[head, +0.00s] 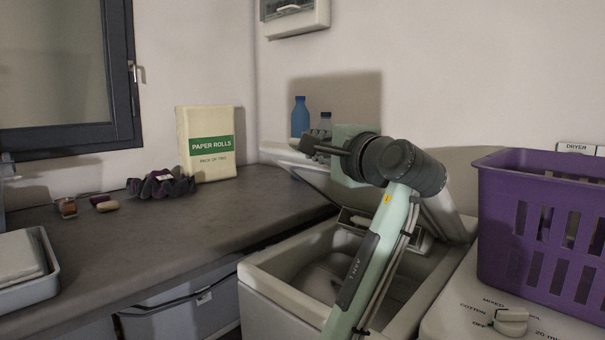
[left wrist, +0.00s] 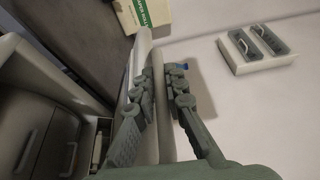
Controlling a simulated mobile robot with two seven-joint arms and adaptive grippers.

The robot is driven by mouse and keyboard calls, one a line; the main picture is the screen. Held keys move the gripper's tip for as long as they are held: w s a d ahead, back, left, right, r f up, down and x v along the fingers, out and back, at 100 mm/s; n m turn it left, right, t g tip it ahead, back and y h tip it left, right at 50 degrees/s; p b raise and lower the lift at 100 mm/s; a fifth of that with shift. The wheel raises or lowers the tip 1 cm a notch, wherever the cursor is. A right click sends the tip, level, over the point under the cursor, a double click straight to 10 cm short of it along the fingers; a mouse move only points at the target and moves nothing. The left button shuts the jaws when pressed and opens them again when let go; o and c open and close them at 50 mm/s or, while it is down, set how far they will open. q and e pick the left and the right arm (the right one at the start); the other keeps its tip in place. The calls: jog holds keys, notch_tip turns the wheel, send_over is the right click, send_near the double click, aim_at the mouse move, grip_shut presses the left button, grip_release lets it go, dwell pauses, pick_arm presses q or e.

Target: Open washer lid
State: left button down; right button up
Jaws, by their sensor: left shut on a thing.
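The washer (head: 268,285) is a white toploader at the lower middle of the head view, with its tub opening partly exposed. Its lid (head: 318,177) is raised and tilted back above the opening. My left gripper (head: 314,148) is at the lid's upper edge, with my arm crossing in front of the tub. In the left wrist view, the fingers of my left gripper (left wrist: 160,78) are closed on either side of the thin pale lid edge (left wrist: 143,45). My arm hides part of the lid and tub. My right gripper is not in view.
A purple basket (head: 540,225) stands on the neighbouring machine (head: 455,312), right of the washer. A blue bottle (head: 300,117) stands behind the lid. A dark counter (head: 120,245) at left holds a paper rolls pack (head: 207,165), a scrunchie (head: 160,184) and a tray (head: 45,285).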

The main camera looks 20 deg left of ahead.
pick_arm(q)
jog(key=w+d+r+m+g, duration=0.1)
jog(key=w+d+r+m, duration=0.2)
jog(key=w+r, duration=1)
jog(key=shift+w+d+r+h, duration=0.2)
jog(key=shift+d+h, duration=0.1)
jog(key=shift+d, duration=0.65)
jog(key=c, duration=1.9)
grip_release()
jog(key=shift+f, duration=0.1)
jog(key=shift+o, duration=0.2)
jog(key=v, duration=1.2)
